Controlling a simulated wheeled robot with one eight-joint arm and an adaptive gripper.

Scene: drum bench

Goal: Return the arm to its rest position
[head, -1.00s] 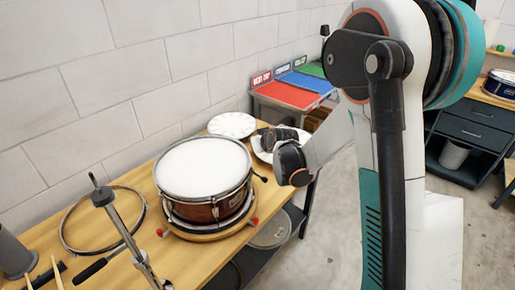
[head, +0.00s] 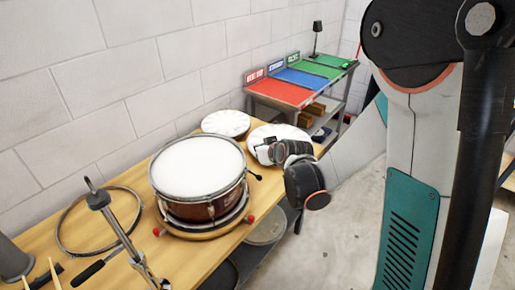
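My arm fills the right side of the head view, with its white and teal links close to the camera. The forearm reaches left toward the far end of the bench. My gripper (head: 264,150) is at the end of the wrist, over or beside the right white drumhead disc (head: 279,134). Its fingers are small and dark, and I cannot tell whether they are open or shut or hold anything.
The wooden bench (head: 95,222) runs along the white block wall. It holds a metal hoop (head: 66,214), a chrome stand (head: 120,235) and another white disc (head: 226,122). A table with red, blue and green panels (head: 303,79) stands behind. Floor is clear between bench and arm.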

